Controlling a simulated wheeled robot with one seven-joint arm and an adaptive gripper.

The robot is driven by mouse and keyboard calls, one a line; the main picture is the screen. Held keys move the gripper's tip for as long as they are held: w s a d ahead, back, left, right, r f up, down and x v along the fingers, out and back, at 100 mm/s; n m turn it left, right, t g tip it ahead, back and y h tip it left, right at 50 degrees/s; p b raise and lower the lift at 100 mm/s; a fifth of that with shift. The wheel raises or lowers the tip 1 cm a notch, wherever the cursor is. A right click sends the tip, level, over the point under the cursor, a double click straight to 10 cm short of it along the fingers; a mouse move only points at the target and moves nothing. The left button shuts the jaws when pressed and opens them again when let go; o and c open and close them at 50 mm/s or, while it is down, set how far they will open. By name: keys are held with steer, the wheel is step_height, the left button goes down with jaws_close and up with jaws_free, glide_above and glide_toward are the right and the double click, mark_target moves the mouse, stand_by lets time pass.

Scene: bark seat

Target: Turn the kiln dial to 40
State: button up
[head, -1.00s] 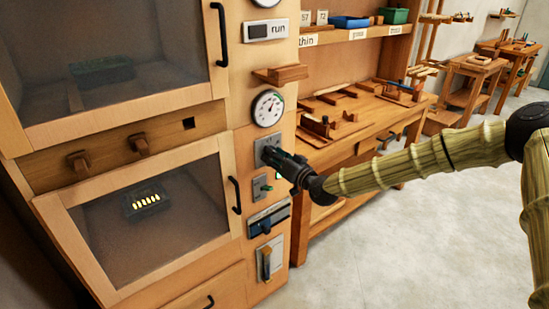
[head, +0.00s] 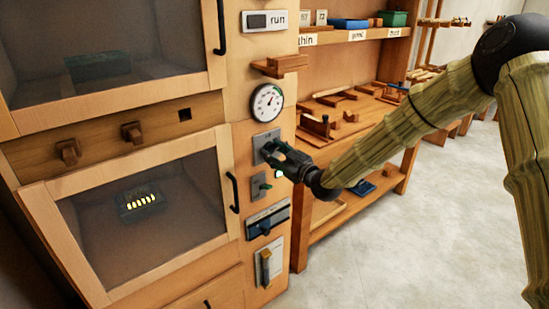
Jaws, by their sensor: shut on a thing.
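The kiln dial sits on a grey plate (head: 266,137) on the kiln's right-hand panel, below a round white gauge (head: 267,103). My gripper (head: 274,150) is at this plate, its dark fingers shut on the dial. The fingers hide most of the dial, so its pointer and the numbers on the plate cannot be read. The gauge has a dark needle and a coloured part on its scale, too small to read.
A wooden ledge (head: 279,66) juts out above the gauge. A kiln door handle (head: 232,192) is close left. A workbench (head: 350,150) stands to the right.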

steer(key=shift+n+b, duration=0.45)
steer(key=shift+n, duration=0.35)
steer(key=o, duration=1)
steer(key=shift+d, duration=0.1)
steer(key=v, duration=1.2)
steer(key=shift+f, duration=0.1)
